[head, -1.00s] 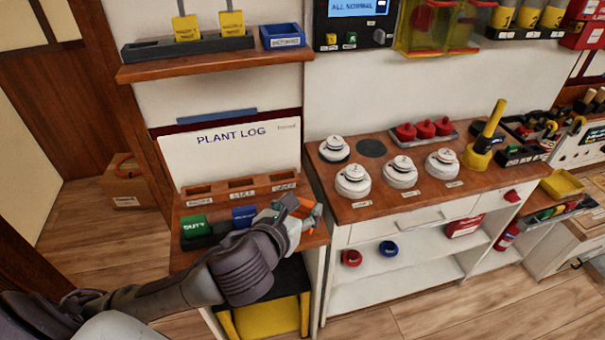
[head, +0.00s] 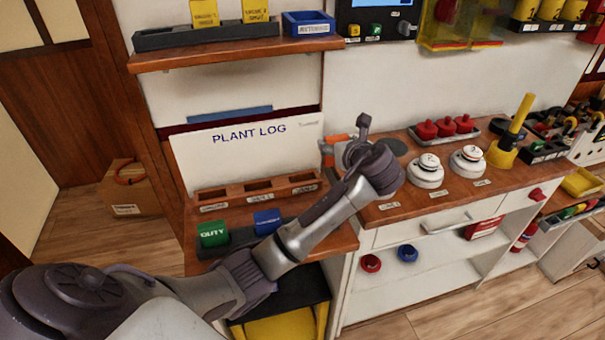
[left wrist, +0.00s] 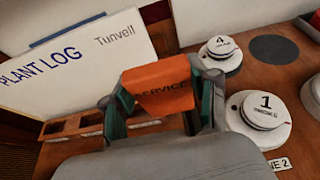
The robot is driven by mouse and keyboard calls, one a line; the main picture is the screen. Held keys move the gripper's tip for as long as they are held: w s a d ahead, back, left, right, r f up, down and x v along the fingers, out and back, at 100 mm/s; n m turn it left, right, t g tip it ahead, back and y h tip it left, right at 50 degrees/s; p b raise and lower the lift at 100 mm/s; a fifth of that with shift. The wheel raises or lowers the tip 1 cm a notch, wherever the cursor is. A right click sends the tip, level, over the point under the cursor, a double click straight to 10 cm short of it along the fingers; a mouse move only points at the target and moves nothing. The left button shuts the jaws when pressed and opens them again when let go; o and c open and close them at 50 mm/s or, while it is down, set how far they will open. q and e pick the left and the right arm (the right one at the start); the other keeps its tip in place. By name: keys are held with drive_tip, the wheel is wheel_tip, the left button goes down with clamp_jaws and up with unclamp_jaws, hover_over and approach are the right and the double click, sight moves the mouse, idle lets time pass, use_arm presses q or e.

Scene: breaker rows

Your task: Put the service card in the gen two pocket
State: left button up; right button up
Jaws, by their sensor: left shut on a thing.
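My left gripper (head: 340,150) is shut on the orange service card (head: 327,156), held up at the right end of the wooden pocket rack. In the left wrist view the card (left wrist: 163,88) reads "SERVICE" and sits between the fingers (left wrist: 163,100). The wooden rack (head: 232,195) has a row of three pockets below the white "PLANT LOG" board. The pockets look empty; their small labels are too blurred to read surely. The card is apart from the rack. My right gripper is not in view.
A dark tray (head: 243,240) holds a green "DUTY" card (head: 213,233) and a blue card (head: 266,221). The PLANT LOG board (head: 200,160) stands behind the rack. Round white detectors (head: 427,170) stand on the counter to the right, close to the gripper. A shelf (head: 165,61) hangs above.

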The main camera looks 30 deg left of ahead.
use_arm(q)
hover_over(299, 164)
drive_tip(key=s+d, duration=0.2)
drive_tip(key=d, duration=0.2)
drive_tip(key=f, duration=0.4)
drive_tip(key=shift+a+f+p, duration=0.15)
drive_tip(key=shift+a+p, duration=0.05)
drive_tip(key=shift+p, duration=0.1)
drive_tip(key=shift+s+a+f, duration=0.15)
drive_tip(key=shift+a+f, duration=0.25)
drive_tip(key=shift+a, duration=0.1)
drive_tip(key=shift+f, duration=1.95)
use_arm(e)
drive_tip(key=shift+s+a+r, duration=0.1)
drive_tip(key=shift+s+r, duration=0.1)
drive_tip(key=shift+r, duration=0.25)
use_arm(q)
drive_tip(key=shift+f, duration=0.1)
drive_tip(key=o, duration=1.2)
drive_tip(key=shift+c, duration=0.2)
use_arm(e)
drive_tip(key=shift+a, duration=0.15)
use_arm(q)
drive_tip(key=shift+s+d, duration=0.1)
drive_tip(key=shift+d, duration=0.05)
drive_tip(key=v, duration=1.2)
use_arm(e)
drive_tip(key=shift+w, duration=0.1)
